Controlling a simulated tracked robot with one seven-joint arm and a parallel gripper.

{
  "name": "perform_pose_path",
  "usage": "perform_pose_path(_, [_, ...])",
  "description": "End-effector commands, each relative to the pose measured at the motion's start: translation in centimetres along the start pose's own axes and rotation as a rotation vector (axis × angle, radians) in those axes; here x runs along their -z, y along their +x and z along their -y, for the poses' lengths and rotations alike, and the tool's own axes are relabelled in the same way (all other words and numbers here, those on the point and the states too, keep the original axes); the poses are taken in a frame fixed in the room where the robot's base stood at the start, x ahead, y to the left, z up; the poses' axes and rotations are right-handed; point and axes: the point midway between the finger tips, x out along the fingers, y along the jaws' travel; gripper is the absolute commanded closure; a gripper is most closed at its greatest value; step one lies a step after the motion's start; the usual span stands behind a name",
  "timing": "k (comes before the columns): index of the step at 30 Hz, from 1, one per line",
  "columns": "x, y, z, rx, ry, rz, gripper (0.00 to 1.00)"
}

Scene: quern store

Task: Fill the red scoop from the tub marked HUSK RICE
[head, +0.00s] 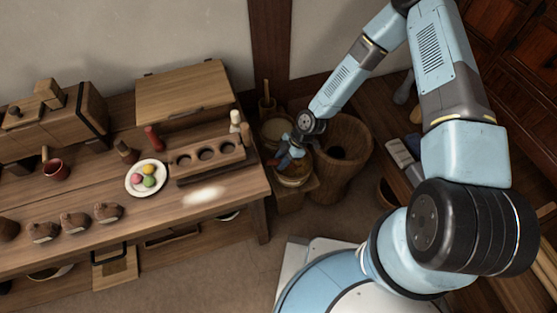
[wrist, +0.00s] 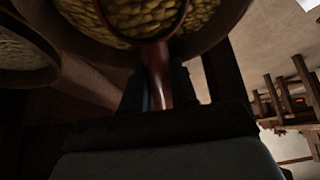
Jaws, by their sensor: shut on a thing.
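The red scoop (wrist: 157,72) is in the wrist view, its dark red handle between the fingers of my gripper (wrist: 160,90). Its bowl, at the top of that view, has yellow-brown grain inside its rim and more grain around it, within a round tub (wrist: 216,38). I cannot tell how deep the grain lies in the bowl. In the head view my gripper (head: 286,158) is over this tub (head: 296,181), which holds yellowish grain; the arm hides part of it. No marking on the tub is readable, and the scoop is mostly hidden there.
A second tub (head: 277,126) with pale contents stands just behind; it also shows in the wrist view (wrist: 28,58). A large wooden mortar (head: 352,168) stands close on the right. A bench (head: 205,198) with a plate (head: 133,180) of coloured balls is on the left.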

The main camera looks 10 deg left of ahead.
Motion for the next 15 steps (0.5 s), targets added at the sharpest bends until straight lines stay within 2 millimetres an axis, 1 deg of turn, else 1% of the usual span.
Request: perform_pose_path(15, [0.1,1.2,0.0,0.001,-0.003,0.139,1.0])
